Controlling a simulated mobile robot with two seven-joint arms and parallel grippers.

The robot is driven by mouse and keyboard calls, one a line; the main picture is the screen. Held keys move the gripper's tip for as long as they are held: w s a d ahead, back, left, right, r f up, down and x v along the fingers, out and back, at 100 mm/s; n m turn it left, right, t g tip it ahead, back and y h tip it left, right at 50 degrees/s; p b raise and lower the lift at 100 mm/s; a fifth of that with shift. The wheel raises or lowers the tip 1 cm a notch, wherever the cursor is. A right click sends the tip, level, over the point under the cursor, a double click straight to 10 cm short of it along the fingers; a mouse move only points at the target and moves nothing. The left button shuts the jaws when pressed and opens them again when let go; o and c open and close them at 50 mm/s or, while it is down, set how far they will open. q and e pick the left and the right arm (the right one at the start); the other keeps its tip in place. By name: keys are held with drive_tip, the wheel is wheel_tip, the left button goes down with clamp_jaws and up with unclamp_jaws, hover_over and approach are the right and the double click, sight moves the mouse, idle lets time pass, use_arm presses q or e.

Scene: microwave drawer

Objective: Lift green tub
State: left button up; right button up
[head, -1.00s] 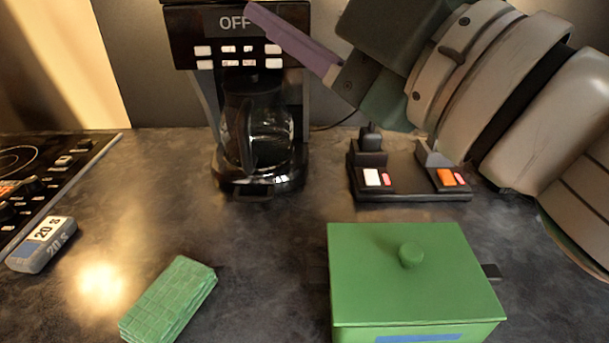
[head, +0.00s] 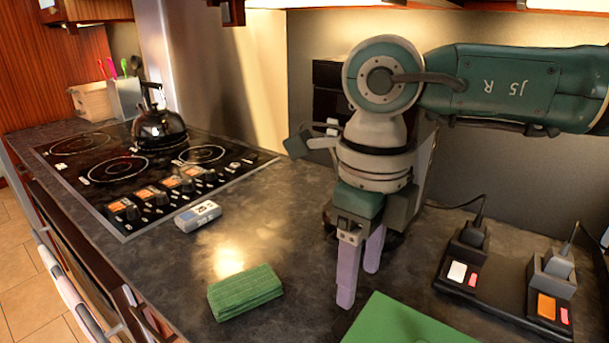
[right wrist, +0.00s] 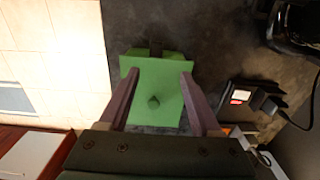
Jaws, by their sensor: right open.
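The green tub (head: 402,326) stands on the counter at the bottom edge of the head view, mostly cut off. In the right wrist view the green tub (right wrist: 155,117) shows from above, with its lid, a round knob (right wrist: 153,102) and a dark side handle (right wrist: 156,48). My right gripper (head: 359,284) points down with its purple fingers apart and nothing between them, left of and behind the tub in the head view. In the right wrist view the fingers (right wrist: 159,78) appear on either side of the lid, above it. My left gripper is not in view.
A folded green cloth (head: 245,292) and a small timer (head: 198,216) lie on the counter. A stovetop (head: 150,172) with a kettle (head: 159,126) is at left. A black charging base (head: 500,290) stands at right. The coffee maker is mostly hidden behind my right arm.

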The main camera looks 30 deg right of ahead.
drive_tip(key=b, duration=0.3)
hover_over(344, 325)
drive_tip(key=f, duration=0.2)
drive_tip(key=d+f, duration=0.1)
drive_tip(key=f, duration=0.1)
drive_tip(key=shift+s+f, duration=0.2)
drive_tip(key=f+b, duration=0.3)
drive_tip(key=a+f+b, duration=0.1)
drive_tip(key=f, duration=0.1)
drive_tip(key=shift+w+f+b, duration=0.2)
drive_tip(key=shift+f+b, duration=0.05)
drive_tip(key=shift+b, duration=0.05)
drive_tip(key=shift+r, duration=0.15)
drive_tip(key=shift+c, duration=0.3)
drive_tip(key=c, duration=0.9)
clamp_jaws()
